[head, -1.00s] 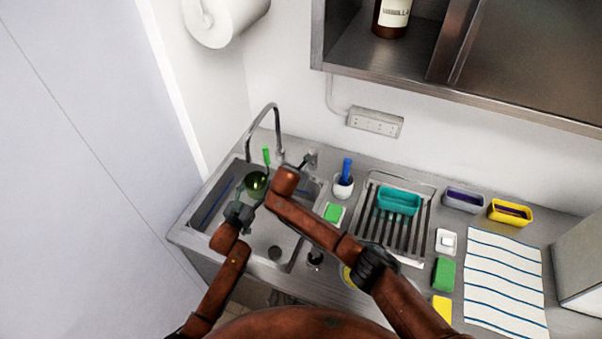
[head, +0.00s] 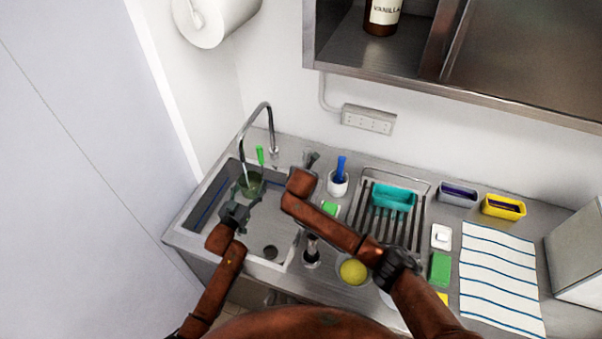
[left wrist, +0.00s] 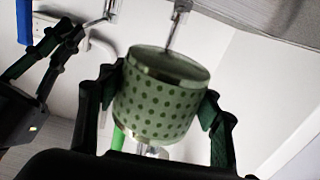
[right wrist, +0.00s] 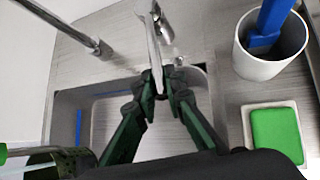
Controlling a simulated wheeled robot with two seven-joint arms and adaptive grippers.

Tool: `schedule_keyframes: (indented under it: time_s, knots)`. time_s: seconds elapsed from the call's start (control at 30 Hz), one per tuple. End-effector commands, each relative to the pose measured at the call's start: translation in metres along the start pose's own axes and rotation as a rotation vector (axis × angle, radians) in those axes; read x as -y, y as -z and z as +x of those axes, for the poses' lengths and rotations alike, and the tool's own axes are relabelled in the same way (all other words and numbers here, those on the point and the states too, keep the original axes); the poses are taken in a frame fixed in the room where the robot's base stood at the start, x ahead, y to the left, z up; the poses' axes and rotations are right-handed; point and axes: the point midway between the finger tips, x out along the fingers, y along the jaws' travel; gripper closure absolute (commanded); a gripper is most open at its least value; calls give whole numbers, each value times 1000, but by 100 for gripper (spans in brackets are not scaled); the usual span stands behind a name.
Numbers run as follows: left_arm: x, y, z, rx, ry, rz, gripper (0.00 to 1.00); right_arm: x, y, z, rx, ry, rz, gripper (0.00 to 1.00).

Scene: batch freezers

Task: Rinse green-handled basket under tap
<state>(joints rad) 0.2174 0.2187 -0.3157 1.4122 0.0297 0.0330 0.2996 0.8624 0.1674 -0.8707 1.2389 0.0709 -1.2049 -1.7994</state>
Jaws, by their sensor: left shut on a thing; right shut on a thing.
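The green basket (left wrist: 158,95), with a pattern of dark round dots, sits between the fingers of my left gripper (left wrist: 160,110), which is shut on it. In the head view the basket (head: 250,186) hangs inside the sink basin, its bright green handle (head: 260,154) pointing up. The curved tap (head: 258,108) arches over it, and a thin stream of water comes down into it. My right gripper (right wrist: 160,88) is shut on the metal tap lever (right wrist: 153,45) behind the sink. The basket's inside is mostly hidden.
Right of the sink are a white cup with a blue tool (head: 338,182), a green sponge (head: 330,208), a yellow ball in a bowl (head: 353,271) and a rack with a teal tub (head: 394,196). A striped towel (head: 500,280) lies farther right. A wall stands close left.

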Motion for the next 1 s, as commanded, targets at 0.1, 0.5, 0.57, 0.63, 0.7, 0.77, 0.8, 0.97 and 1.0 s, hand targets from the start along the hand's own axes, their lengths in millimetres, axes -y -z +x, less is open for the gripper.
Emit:
schedule_keyframes:
  time_s: [0.1, 0.5, 0.57, 0.63, 0.7, 0.77, 0.8, 0.97, 1.0]
  knots:
    - [0, 1, 0, -1, 0, 0, 68, 0, 0, 0, 1, 1, 0, 88]
    - [1, 1, 0, -1, 1, 0, 68, -1, 0, 0, 1, 1, 1, 72]
    - [0, 1, 0, -1, 1, 0, 68, -1, 0, 0, 1, 1, 1, 72]
    - [0, 1, 0, -1, 1, 0, 68, -1, 0, -1, 1, 0, 1, 72]
    - [0, 1, 0, -1, 1, 0, 68, -1, 0, -4, 1, -1, 1, 72]
    - [0, 1, 0, -1, 1, 0, 68, -1, 0, -8, 1, -1, 1, 72]
    - [0, 1, 0, -1, 1, 0, 68, -2, -1, -13, 1, -2, 1, 72]
    - [0, 1, 0, -1, 0, 0, 68, -1, 0, -40, 1, -3, 1, 72]
    - [0, 1, 0, -1, 0, 0, 68, -2, 0, -48, 1, -3, 1, 72]
